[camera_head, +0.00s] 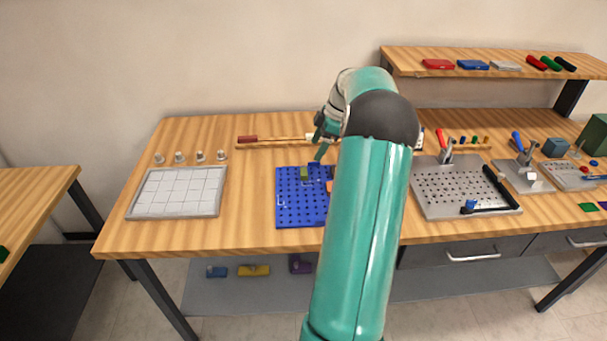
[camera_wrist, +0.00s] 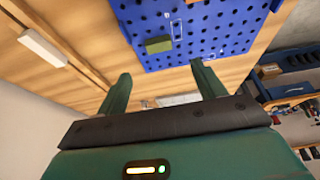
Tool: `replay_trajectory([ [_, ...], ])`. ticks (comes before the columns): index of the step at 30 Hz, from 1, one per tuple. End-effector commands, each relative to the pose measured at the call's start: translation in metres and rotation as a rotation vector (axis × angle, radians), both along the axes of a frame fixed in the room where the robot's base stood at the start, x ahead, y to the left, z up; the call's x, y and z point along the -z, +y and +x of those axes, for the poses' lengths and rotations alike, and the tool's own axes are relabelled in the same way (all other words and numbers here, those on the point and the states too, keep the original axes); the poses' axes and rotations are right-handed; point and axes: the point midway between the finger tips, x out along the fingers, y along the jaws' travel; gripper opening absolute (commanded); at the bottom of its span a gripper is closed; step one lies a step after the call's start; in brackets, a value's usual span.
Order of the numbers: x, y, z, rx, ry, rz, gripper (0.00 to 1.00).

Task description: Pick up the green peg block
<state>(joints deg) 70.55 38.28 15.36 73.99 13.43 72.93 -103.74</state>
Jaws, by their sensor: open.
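The green peg block (camera_head: 304,174) sits on the blue pegboard (camera_head: 289,212), near its back edge. In the wrist view the green peg block (camera_wrist: 158,45) lies near the board's lower left edge, beyond my fingertips and roughly in line with the space between them. My gripper (camera_head: 320,150) is above the back of the pegboard, largely hidden by my arm in the head view. In the wrist view my gripper (camera_wrist: 162,80) has its two fingers spread wide with nothing between them. It is apart from the block.
A blue block (camera_head: 314,165) and an orange block (camera_head: 329,187) are close to the green one. A wooden rail (camera_head: 275,142) runs behind the board. A white-gridded tray (camera_head: 176,192) stands left and a grey perforated plate (camera_head: 440,200) right. My arm hides the board's right part.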

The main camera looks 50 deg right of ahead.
Motion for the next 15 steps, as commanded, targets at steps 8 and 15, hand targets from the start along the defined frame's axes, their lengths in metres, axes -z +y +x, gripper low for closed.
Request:
replay_trajectory([
  [8,0.042,0.013,0.015,-0.003,0.001,0.001,0.69],
  [15,0.058,0.018,0.020,-0.002,0.002,0.002,0.69],
])
